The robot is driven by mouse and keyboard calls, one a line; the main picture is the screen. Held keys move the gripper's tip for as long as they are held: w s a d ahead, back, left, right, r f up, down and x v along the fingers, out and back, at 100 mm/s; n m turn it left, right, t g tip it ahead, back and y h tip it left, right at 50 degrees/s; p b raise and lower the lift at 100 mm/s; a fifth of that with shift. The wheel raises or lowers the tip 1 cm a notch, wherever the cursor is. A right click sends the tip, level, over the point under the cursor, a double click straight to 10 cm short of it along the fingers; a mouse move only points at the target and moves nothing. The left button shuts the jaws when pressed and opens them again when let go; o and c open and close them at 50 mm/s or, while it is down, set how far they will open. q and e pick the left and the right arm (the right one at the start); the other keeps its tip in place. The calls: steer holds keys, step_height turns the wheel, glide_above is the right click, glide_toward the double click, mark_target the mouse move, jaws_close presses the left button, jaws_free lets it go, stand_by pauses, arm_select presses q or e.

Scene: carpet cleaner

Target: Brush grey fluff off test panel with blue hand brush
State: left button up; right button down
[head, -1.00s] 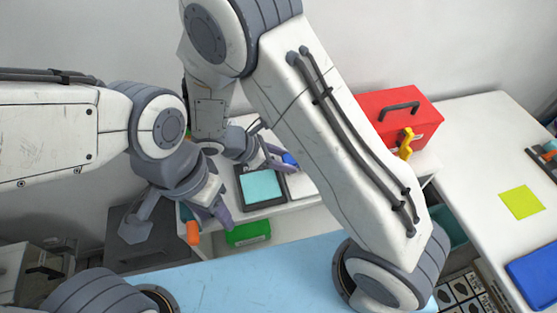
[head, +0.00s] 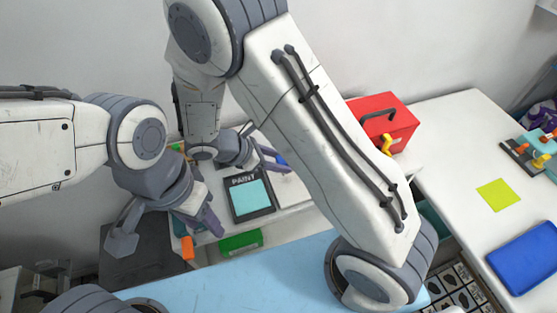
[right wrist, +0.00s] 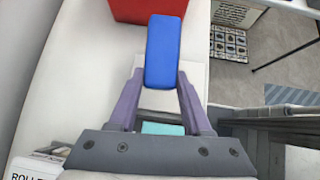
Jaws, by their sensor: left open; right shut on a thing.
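My right gripper (head: 272,159) is shut on the blue hand brush (right wrist: 166,52), which shows as a blue block between the purple fingers in the right wrist view. In the head view only a bit of the brush (head: 281,160) shows. A pale flat surface (head: 292,189) lies below it, partly behind my arm; I cannot tell whether it is the test panel. I cannot make out grey fluff in either view. My left gripper (head: 207,220) is open, with no object visible between its fingers, over the left end of the white bench.
A dark tray labelled PAINT with a teal area (head: 251,198) lies beside the pale surface. A red toolbox (head: 380,115) stands behind, near a yellow object (head: 387,144). A green box (head: 240,242) is in front. The right table holds a lime square (head: 497,195) and a blue tray (head: 530,258).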

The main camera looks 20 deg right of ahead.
steer(key=shift+r+p, duration=0.55)
steer(key=shift+r, duration=0.5)
step_height(320, 180, up, 3)
steer(key=p, duration=0.3)
steer(key=shift+r, duration=0.1)
